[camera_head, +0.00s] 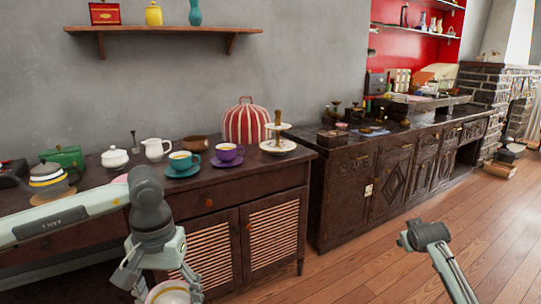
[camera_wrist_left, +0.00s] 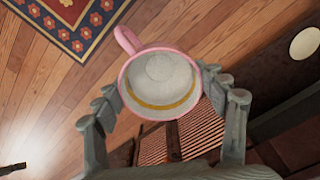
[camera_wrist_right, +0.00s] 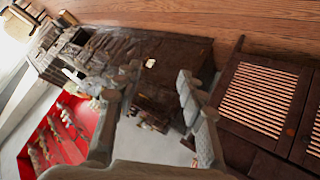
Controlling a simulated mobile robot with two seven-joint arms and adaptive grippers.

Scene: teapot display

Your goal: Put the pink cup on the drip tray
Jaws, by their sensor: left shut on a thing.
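The pink cup (camera_wrist_left: 160,85) is in the left wrist view, between the fingers of my left gripper (camera_wrist_left: 165,110). I see into its pale inside, which has a gold band; its pink handle points to the upper left. In the head view my left gripper (camera_head: 160,275) hangs in front of the left cabinet, below its top, with the cup (camera_head: 173,293) at the bottom edge. I cannot tell for sure which thing is the drip tray.
The left cabinet top (camera_head: 205,178) holds a teal cup (camera_head: 181,161), a purple cup (camera_head: 227,153), a white creamer (camera_head: 155,149), a lidded pot (camera_head: 115,157), a tiered stand (camera_head: 278,135) and a striped cozy (camera_head: 246,122). A dark carved counter (camera_head: 345,190) stands right.

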